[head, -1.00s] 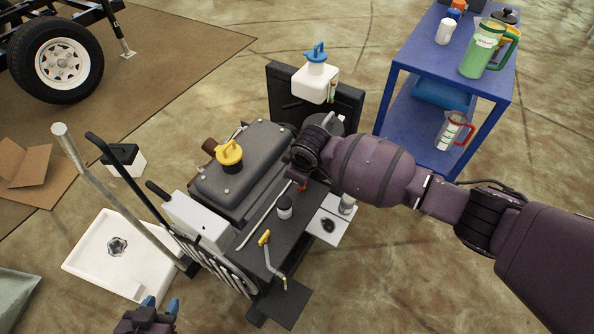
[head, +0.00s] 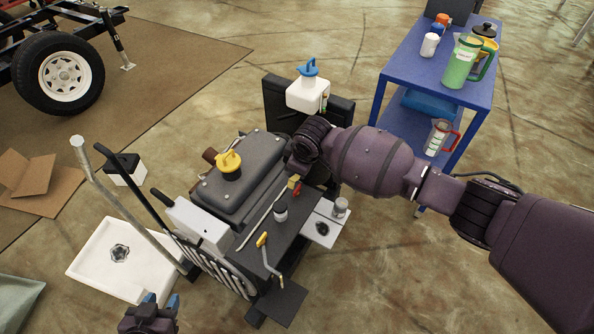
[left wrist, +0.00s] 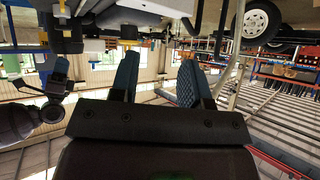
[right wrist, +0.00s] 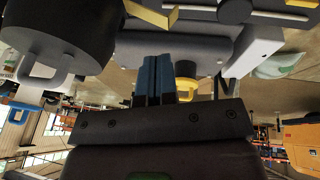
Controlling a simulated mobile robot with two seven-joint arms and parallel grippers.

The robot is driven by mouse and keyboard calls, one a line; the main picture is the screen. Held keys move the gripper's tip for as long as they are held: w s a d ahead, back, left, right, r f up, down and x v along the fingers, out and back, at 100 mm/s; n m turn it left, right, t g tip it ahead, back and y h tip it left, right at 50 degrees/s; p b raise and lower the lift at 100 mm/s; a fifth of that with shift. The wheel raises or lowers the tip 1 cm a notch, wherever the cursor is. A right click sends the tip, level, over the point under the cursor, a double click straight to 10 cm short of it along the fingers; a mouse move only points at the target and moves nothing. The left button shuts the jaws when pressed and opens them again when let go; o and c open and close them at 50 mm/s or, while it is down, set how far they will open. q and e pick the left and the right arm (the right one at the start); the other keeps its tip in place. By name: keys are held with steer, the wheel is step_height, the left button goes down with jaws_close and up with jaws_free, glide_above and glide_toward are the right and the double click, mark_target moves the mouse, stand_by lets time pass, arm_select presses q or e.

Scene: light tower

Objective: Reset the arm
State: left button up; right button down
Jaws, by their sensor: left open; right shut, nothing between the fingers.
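My right arm (head: 375,162) reaches in from the right in the head view, and its wrist is over the right side of the dark engine unit (head: 262,158). Its fingers are hidden in that view. In the right wrist view the right gripper (right wrist: 157,75) has its two blue fingers shut together, with nothing between them. My left gripper (head: 160,300) is at the bottom edge of the head view, in front of the unit and near the white tray (head: 90,270). In the left wrist view the left gripper (left wrist: 158,75) is open and empty.
The unit carries a yellow cap (head: 228,163), a small jar (head: 280,211) and a yellow-handled dipstick (head: 262,240). A white blue-topped bottle (head: 307,93) stands behind. A blue cart (head: 400,75) is at upper right. A metal pipe (head: 115,195) rises at left.

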arm_select(q)
steer(key=shift+p+v, duration=1.05)
steer(key=shift+p, duration=0.05)
arm_select(e)
steer(key=v, duration=0.3)
steer(key=shift+s+r, duration=0.15)
steer(key=shift+r, duration=0.2)
arm_select(q)
steer(key=shift+w+a+r, duration=0.1)
steer(key=shift+r, duration=0.05)
